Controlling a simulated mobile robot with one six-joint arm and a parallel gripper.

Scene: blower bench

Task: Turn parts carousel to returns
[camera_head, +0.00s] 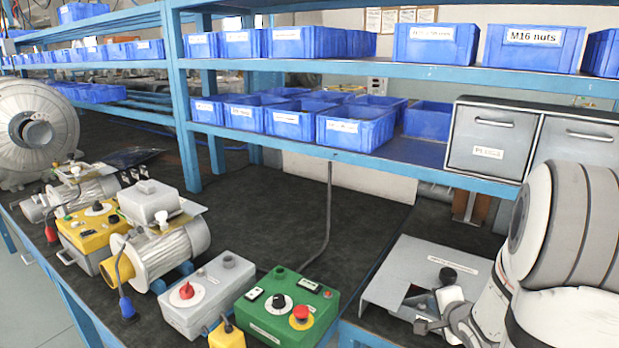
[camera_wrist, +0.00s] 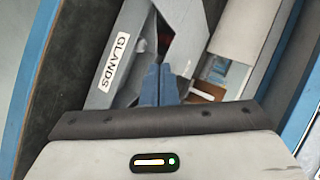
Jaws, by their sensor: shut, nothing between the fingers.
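The parts carousel shows close up in the wrist view as grey-walled compartments (camera_wrist: 122,62). One wall carries a white label reading GLANDS (camera_wrist: 115,62). A grey divider (camera_wrist: 185,45) stands beyond my gripper, with a compartment of small items (camera_wrist: 208,85) to its right. My gripper (camera_wrist: 160,72) is shut and empty, its blue fingertips among these walls. I cannot tell whether they touch a wall. In the head view, a grey housing (camera_head: 405,268) with an unreadable label stands beside my wrist. No returns label is readable.
A green control box (camera_head: 287,306) with a red button and a grey box (camera_head: 208,290) with a red knob stand left of the housing. Motors (camera_head: 165,245) stand farther left. A shelf of blue bins (camera_head: 355,126) and grey drawers (camera_head: 490,140) overhang the back. The dark bench mat (camera_head: 270,210) has free room mid-bench.

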